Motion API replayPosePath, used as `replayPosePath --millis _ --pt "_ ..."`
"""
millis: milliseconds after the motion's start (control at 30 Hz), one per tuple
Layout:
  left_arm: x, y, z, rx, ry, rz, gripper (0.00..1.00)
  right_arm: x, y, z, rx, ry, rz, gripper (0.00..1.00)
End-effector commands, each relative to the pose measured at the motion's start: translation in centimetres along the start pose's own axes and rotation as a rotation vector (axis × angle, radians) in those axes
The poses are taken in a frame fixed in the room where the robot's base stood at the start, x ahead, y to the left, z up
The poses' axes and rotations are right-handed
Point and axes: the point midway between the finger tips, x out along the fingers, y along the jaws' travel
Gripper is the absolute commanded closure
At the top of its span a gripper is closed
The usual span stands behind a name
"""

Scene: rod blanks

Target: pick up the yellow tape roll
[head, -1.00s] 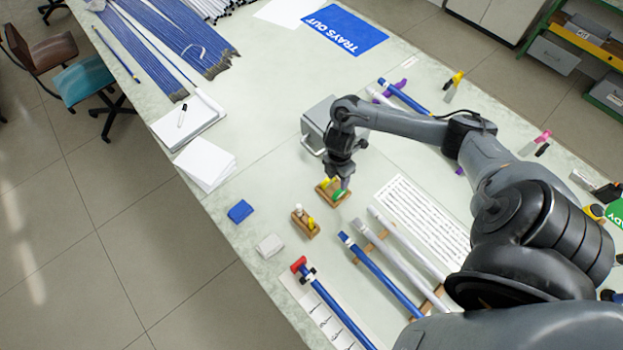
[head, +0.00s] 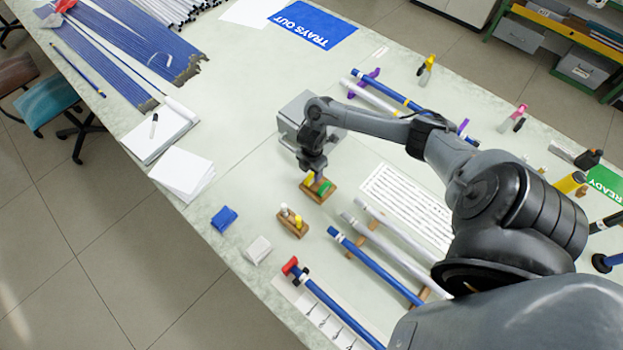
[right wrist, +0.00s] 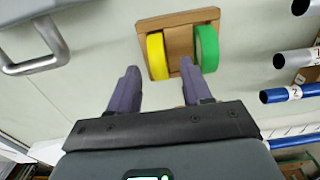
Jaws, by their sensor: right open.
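The yellow tape roll (right wrist: 157,56) stands on edge at the left side of a small wooden holder (right wrist: 178,20) in the right wrist view. A green tape roll (right wrist: 207,48) stands at the holder's right side. In the head view the yellow roll (head: 308,179) and green roll (head: 324,187) show just below my right gripper (head: 314,170). In the wrist view my right gripper (right wrist: 160,85) is open and empty, its fingers spread wide. The left finger is left of the yellow roll and the right finger is near the green roll's lower edge. My left gripper is not in view.
A grey box with a handle (head: 292,118) stands beside the holder; its handle shows in the wrist view (right wrist: 35,65). A second wooden holder (head: 292,226) is nearer. Blue and white rods (head: 375,266) lie on supports to the right.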

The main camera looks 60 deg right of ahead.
Motion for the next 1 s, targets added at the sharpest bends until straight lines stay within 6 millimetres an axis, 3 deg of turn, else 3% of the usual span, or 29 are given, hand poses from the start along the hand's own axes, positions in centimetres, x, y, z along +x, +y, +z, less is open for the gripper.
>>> replayPosePath --millis 200,500,833,1000 --pt "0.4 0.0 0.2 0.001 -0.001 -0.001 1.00 2.4 0.1 0.0 0.000 0.000 -0.001 0.51" --pt "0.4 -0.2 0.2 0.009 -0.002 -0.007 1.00 2.7 0.1 0.0 0.000 0.000 0.001 0.51" --pt "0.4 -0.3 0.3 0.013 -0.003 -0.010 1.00 2.7 0.1 0.0 0.000 0.000 0.001 1.00" --pt "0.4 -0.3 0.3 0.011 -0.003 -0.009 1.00 2.7 0.2 0.0 0.000 0.000 0.001 1.00"
